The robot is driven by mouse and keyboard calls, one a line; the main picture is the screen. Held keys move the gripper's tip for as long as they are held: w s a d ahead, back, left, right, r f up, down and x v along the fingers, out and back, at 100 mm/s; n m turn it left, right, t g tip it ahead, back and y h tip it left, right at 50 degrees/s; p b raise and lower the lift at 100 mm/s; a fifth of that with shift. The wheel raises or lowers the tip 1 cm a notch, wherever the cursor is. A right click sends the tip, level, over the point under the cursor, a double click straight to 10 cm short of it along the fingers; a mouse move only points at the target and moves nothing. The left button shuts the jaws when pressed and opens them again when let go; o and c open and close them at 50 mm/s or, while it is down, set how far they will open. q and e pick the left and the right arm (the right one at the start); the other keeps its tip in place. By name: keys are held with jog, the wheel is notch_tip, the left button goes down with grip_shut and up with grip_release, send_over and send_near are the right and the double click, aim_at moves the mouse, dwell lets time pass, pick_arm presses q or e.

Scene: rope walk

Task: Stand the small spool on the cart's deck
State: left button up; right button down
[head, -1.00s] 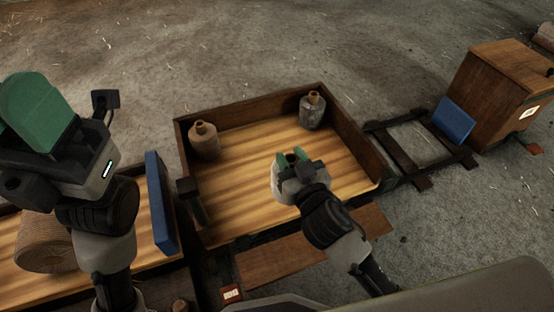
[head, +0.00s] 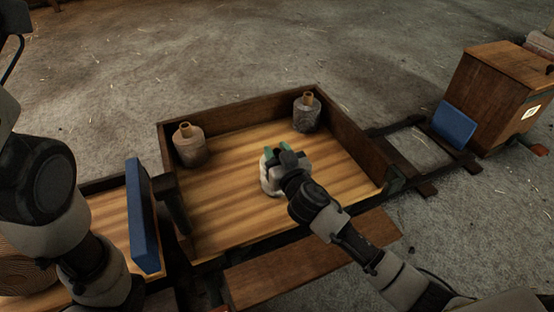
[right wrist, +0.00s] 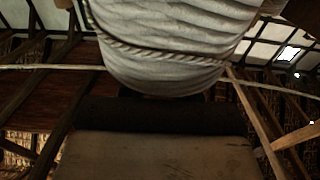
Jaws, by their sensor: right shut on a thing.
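A small pale spool (head: 269,182) is over the middle of the cart's planked deck (head: 225,215). The cart has low dark wooden walls. My left arm shows at the left edge, but its gripper is out of the frame.
A brown spool (head: 190,147) stands in the deck's back left corner and a grey one (head: 307,113) in the back right. A blue panel (head: 143,215) stands left of the cart. A wooden box (head: 505,95) is at the right. Bare deck surrounds the held spool.

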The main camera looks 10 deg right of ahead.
dwell(0.3)
jog(key=c, duration=1.2)
grip_release()
jog(key=shift+f, duration=0.2)
jog(key=shift+c, duration=0.2)
jog(key=o, duration=0.5)
jog(key=shift+c, duration=0.2)
jog(key=shift+r, duration=0.1)
